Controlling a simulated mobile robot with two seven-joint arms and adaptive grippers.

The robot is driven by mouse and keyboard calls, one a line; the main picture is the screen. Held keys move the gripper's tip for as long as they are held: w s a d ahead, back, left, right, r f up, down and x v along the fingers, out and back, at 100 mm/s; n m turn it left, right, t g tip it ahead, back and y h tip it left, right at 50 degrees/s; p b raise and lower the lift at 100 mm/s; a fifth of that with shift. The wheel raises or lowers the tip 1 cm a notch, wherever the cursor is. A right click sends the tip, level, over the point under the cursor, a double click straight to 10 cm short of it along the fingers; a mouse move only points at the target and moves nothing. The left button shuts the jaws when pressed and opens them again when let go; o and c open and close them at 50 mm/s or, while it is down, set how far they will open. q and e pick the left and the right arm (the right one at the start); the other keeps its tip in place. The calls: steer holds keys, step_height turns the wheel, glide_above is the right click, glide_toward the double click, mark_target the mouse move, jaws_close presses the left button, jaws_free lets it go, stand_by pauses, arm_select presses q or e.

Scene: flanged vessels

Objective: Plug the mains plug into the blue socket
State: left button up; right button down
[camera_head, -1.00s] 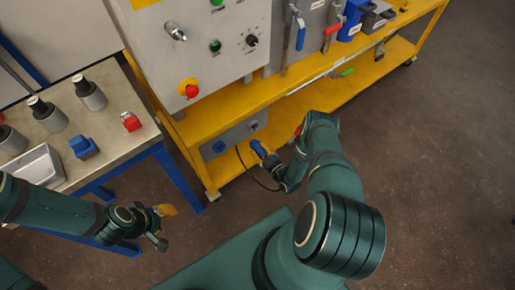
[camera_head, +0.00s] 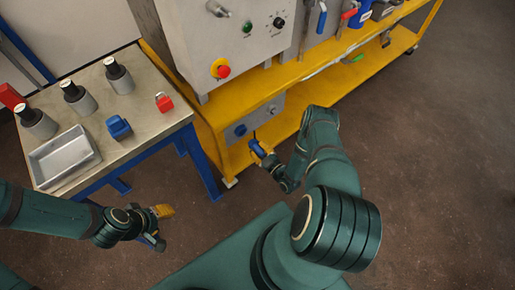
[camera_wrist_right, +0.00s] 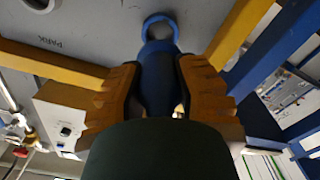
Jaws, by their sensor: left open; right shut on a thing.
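The blue socket (camera_head: 240,130) is on a grey panel low in the yellow frame; a blue ring (camera_wrist_right: 160,22) shows ahead of the plug in the right wrist view. My right gripper (camera_head: 263,157) is shut on the blue mains plug (camera_head: 257,148), just in front of the panel. In the right wrist view the plug (camera_wrist_right: 157,80) sits between the orange fingers of my right gripper (camera_wrist_right: 158,92), lined up roughly with the ring. I cannot tell whether they touch. My left gripper (camera_head: 160,226) is open and empty, left of my body, over the floor.
A PARK label (camera_wrist_right: 58,43) is on the panel. The yellow shelf (camera_head: 292,120) runs beside it. Floor at right is clear.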

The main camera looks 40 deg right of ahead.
mark_target(251, 141)
stand_by(0.5)
steer(key=shift+w+a+b, duration=0.1)
steer(key=shift+w+b, duration=0.5)
steer(key=shift+w, duration=0.65)
steer(key=shift+w+a, duration=0.1)
steer(key=shift+w, duration=1.15)
steer(key=shift+w, duration=0.25)
steer(key=shift+w, duration=0.3)
steer(key=shift+w, duration=0.35)
steer(key=shift+w+a, duration=0.1)
steer(key=shift+w, duration=0.25)
steer(key=c, duration=0.7)
jaws_free()
